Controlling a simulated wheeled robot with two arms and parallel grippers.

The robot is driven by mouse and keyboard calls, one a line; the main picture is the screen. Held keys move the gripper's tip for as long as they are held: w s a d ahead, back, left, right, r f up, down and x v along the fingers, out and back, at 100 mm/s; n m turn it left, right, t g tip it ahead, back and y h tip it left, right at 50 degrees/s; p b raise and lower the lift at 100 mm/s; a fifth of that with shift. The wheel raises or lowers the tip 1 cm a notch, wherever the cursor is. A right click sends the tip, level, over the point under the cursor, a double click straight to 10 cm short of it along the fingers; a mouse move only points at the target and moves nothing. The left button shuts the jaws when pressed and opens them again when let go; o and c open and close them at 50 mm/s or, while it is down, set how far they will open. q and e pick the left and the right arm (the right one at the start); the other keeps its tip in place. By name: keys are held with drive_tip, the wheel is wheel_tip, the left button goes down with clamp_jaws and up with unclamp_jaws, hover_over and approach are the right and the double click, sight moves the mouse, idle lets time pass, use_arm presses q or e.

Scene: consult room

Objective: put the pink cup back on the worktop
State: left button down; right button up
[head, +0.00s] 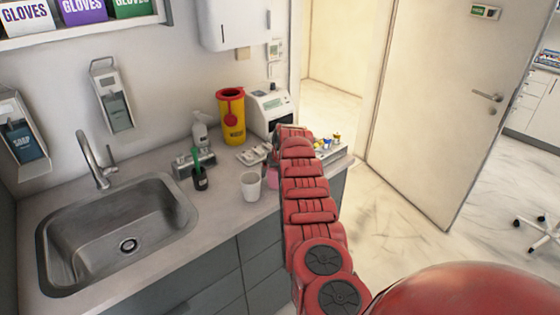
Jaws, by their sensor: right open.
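A pink cup (272,179) shows only as a small pink patch at the left edge of my right arm, which hides the rest of it. It appears to be at the worktop (225,213), just right of a white cup (251,187). My right gripper (291,131) is at the far end of the red arm reaching over the worktop, near the grey device. It is open; its fingers are mostly hidden by the arm, and I cannot tell whether it touches the cup. My left gripper is not in view.
A sink (120,232) fills the worktop's left. A dark bottle (200,178), a yellow bin (231,116), a grey device (270,108) and a tray of small items (338,154) stand along it. The front strip between sink and white cup is clear.

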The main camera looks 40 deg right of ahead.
drive_tip(key=shift+s+a+r, duration=0.2)
drive_tip(key=shift+s+r, duration=0.1)
drive_tip(key=shift+r, duration=0.35)
drive_tip(key=b+v, duration=0.3)
drive_tip(key=v, duration=0.6)
drive_tip(key=shift+s+r, duration=0.25)
drive_tip(key=shift+r, duration=0.05)
drive_tip(key=shift+f, duration=0.1)
